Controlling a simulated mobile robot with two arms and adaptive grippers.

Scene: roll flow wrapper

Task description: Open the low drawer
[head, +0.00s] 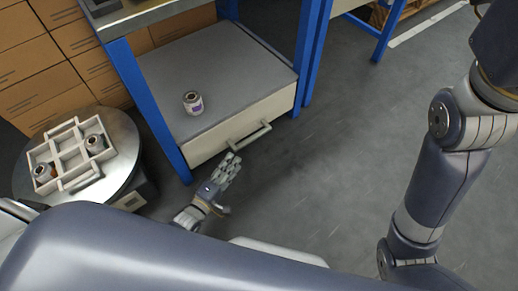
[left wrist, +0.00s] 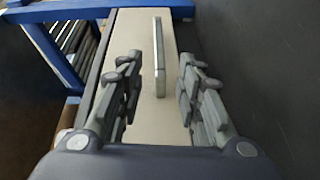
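The low drawer (head: 243,130) sits under the grey lower shelf of a blue-framed workbench. Its front is beige and looks closed. A pale bar handle (head: 250,136) runs across the front. My left gripper (head: 231,165) is just in front of the drawer, a little below the handle in the head view. In the left wrist view the handle (left wrist: 159,58) stands between and beyond the open fingers of the left gripper (left wrist: 160,85), with the drawer front (left wrist: 140,110) behind. The fingers look apart from the handle. My right gripper is out of view.
A small jar with a purple label (head: 193,103) stands on the shelf (head: 215,65). At left, a round table (head: 125,150) holds a white divided tray (head: 75,183) with rolls. Cardboard boxes (head: 35,70) are stacked behind. The floor (head: 340,150) to the right is clear.

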